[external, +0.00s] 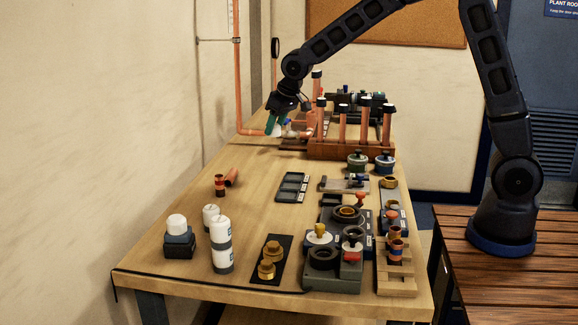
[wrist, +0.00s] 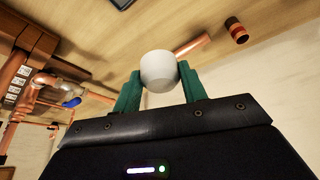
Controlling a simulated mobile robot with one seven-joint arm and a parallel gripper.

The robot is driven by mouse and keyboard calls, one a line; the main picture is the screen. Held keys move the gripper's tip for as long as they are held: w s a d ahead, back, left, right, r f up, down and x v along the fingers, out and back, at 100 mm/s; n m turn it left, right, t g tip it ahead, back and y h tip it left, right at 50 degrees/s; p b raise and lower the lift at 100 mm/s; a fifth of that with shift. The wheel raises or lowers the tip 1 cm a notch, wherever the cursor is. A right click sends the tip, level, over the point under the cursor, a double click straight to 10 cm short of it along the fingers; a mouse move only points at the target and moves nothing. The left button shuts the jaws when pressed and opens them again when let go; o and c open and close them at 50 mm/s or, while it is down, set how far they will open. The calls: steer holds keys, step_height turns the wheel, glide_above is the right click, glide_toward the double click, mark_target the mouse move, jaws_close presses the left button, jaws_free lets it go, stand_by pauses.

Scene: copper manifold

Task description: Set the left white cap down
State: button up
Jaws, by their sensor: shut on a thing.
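The white cap (wrist: 159,71) is a small, rounded white piece held between the two green fingers of my gripper (wrist: 160,88) in the wrist view. The fingers are shut on its sides. In the external view my gripper (external: 274,128) is at the far left part of the bench, beside the copper pipework, and appears to be above the bench top. The cap shows there only as a small pale spot, partly hidden by the fingers. Another white-topped piece (external: 177,222) stands on a dark block at the near left of the bench.
The wooden bench (external: 150,262) has clear room at its left middle. A wooden rack (external: 350,151) with upright copper pipes stands right of my gripper. White bottles (external: 221,245) stand near the front.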

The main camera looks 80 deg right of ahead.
mark_target(272, 181)
step_height(272, 181, down, 16)
steer(key=shift+r, duration=0.2)
stand_by(0.4)
steer(key=o, duration=1)
steer(key=shift+f, duration=0.1)
steer(key=shift+c, duration=0.2)
steer(key=s+a+f+v, duration=0.1)
steer(key=s+v, duration=0.1)
steer(key=v, duration=1)
steer(key=s+a+f+v, duration=0.1)
steer(key=s+a+v, duration=0.1)
steer(key=v, duration=1)
steer(key=s+a+r+n, duration=0.1)
steer(key=s+a+r, duration=0.2)
steer(key=s, duration=0.7)
steer(key=s+a+r+n+y, duration=0.1)
steer(key=s+a+r+n, duration=0.1)
steer(key=s, duration=0.9)
steer(key=s+a+r+n, duration=0.1)
steer(key=s+a+r, duration=0.2)
steer(key=s, duration=0.8)
steer(key=shift+s+a+r+t+y, duration=0.15)
steer(key=shift+a+r+t+y, duration=0.2)
steer(key=shift+a, duration=0.7)
